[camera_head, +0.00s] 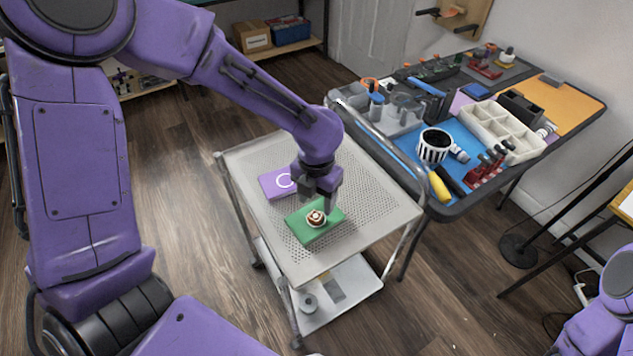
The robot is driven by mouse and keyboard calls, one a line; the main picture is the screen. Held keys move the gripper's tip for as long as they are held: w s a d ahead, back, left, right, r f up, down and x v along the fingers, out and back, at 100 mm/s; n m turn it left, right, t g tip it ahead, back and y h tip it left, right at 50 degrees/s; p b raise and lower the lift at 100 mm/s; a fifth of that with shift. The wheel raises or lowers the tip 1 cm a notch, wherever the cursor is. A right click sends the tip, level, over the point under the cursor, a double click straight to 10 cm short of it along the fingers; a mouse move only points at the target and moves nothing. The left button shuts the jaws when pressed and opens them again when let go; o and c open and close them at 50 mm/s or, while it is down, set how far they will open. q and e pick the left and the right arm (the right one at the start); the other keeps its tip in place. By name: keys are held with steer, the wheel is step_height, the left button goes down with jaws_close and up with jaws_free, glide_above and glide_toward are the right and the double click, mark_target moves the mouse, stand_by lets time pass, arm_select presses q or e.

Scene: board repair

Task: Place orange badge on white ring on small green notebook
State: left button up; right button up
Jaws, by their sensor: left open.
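A small green notebook (309,236) lies flat on the top of a perforated metal cart. A small round orange-brown badge (316,217) with a white mark lies on the notebook near its middle. A pale edge shows around the badge, but I cannot tell how well it is centred on the white ring. My left gripper (320,199) is open, pointing down just above and behind the badge, with no object visible between its fingers. It covers part of the notebook's far side. My right gripper is out of view.
A purple notebook (270,182) with a white ring lies behind the green one, partly behind my left gripper. The cart top (375,212) is otherwise clear. A workbench with a blue mat (409,142), tools and a white divided tray (503,132) stands to the right.

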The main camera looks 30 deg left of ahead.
mark_target(316, 215)
arm_select(q)
step_height(316, 215, up, 8)
steer(key=shift+f+p, duration=0.25)
steer(key=shift+p, duration=0.15)
